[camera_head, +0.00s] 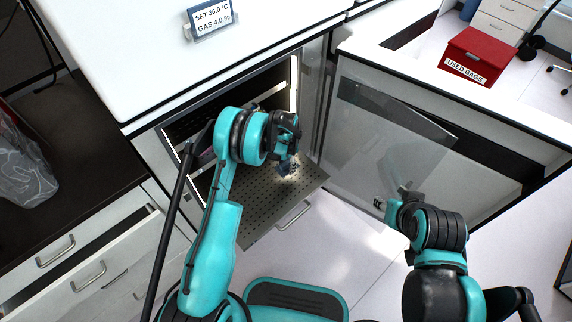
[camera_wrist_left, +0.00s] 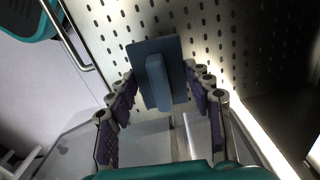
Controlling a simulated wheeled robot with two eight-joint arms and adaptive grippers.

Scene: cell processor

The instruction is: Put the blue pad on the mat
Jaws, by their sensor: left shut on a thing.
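The blue pad (camera_wrist_left: 158,65) is a flat block with a raised bar-shaped handle, between the fingers of my left gripper (camera_wrist_left: 160,85) in the left wrist view. My left gripper (camera_head: 285,165) is shut on it, over the perforated metal shelf (camera_head: 262,212) of the open incubator. In the head view, the pad shows only as a small dark shape below the fingers. I cannot tell whether it touches the shelf. I cannot make out a separate mat in either view. My right gripper (camera_head: 395,205) is by the glass door; its fingers are too unclear to judge.
The incubator's glass door (camera_head: 375,140) stands open to the right of the shelf. Open drawers (camera_head: 95,265) stick out at the lower left. A clear plastic bag (camera_head: 25,165) lies on the left counter.

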